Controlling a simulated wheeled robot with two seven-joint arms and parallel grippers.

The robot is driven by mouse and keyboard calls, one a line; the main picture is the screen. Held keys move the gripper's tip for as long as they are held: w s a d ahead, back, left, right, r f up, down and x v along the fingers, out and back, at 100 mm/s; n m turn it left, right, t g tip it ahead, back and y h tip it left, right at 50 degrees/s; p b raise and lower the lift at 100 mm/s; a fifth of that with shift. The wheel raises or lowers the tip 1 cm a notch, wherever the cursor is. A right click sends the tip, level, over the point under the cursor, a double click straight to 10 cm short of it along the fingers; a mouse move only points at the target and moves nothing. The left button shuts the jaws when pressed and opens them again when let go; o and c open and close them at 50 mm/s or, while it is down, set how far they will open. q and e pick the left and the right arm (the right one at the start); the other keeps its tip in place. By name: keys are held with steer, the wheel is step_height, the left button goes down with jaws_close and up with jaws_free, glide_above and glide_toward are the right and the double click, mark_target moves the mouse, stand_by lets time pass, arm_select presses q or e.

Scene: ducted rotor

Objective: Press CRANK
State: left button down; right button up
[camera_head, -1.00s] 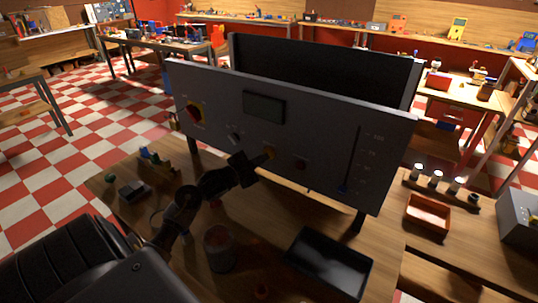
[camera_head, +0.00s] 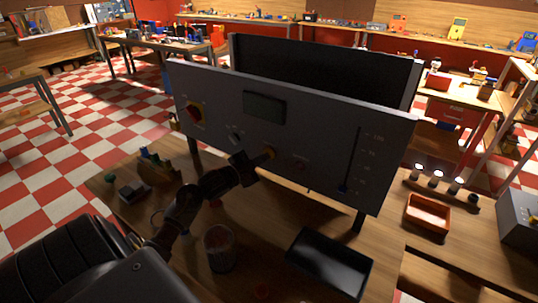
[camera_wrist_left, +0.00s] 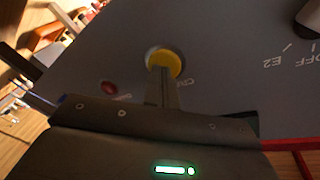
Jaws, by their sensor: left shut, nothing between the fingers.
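The grey control panel (camera_head: 330,120) stands upright on the wooden table. A yellow round button (camera_wrist_left: 163,60) in a pale collar sits on its face; it also shows in the head view (camera_head: 269,152). Lettering beside it is partly hidden, and I cannot read it fully. My left gripper (camera_head: 261,157) is shut and empty. In the wrist view its closed fingertips (camera_wrist_left: 162,84) overlap the lower edge of the yellow button; they seem to touch it, but I cannot tell how far it is pressed. My right gripper is not in view.
A dark red button (camera_wrist_left: 108,88) sits beside the yellow one. A black tray (camera_head: 330,264) and a cup (camera_head: 219,248) stand in front.

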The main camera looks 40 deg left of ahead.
arm_select(q)
steer(key=s+p, duration=0.3)
steer(key=s, duration=0.4)
steer(key=shift+d, duration=0.4)
steer(key=shift+w+a, duration=0.1)
stand_by(0.5)
